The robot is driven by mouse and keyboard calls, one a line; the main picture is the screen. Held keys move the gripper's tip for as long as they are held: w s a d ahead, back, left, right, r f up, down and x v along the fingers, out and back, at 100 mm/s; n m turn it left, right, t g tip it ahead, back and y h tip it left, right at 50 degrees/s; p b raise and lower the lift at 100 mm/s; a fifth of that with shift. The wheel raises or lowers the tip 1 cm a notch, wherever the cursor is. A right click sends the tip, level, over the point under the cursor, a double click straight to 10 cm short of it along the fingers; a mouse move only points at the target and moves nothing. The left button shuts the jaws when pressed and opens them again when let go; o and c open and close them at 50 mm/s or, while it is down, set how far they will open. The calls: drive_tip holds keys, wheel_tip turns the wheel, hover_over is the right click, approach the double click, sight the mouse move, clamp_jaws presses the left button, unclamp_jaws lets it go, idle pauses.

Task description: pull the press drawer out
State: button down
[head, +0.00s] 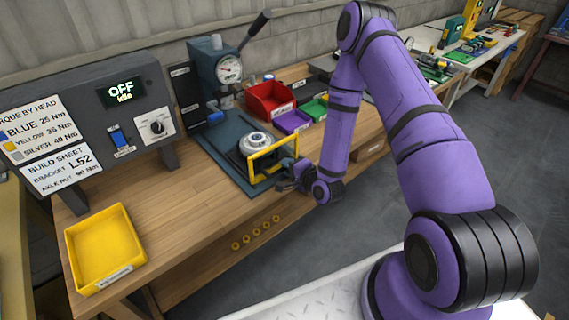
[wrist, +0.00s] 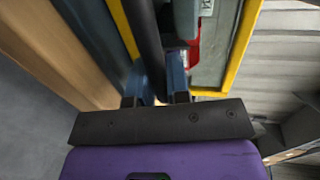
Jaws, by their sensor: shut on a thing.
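The press (head: 218,75) stands at the back of the bench, with a round gauge and a lever. Its drawer, with a yellow frame (head: 272,160) at the front, lies on the blue-grey base towards the bench's front edge. A round silver part (head: 256,143) sits behind the frame, forward of the press column. My gripper (head: 292,184) is at the frame's front, low beside the bench edge. In the wrist view my gripper (wrist: 158,98) is shut on a dark bar, seemingly the drawer handle (wrist: 147,45). The fingertips' contact is partly hidden.
A control box (head: 90,120) reading OFF, idle, and a yellow tray (head: 104,247) are on the left. Red (head: 270,99), purple (head: 291,122) and green (head: 314,109) bins stand behind the drawer. Open floor lies in front of the bench, to the right.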

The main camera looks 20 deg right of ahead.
drive_tip(key=c, duration=1.1)
unclamp_jaws()
drive_tip(key=shift+s, duration=0.1)
drive_tip(key=v, duration=1)
drive_tip(key=shift+s, duration=0.3)
drive_tip(key=shift+d, duration=0.15)
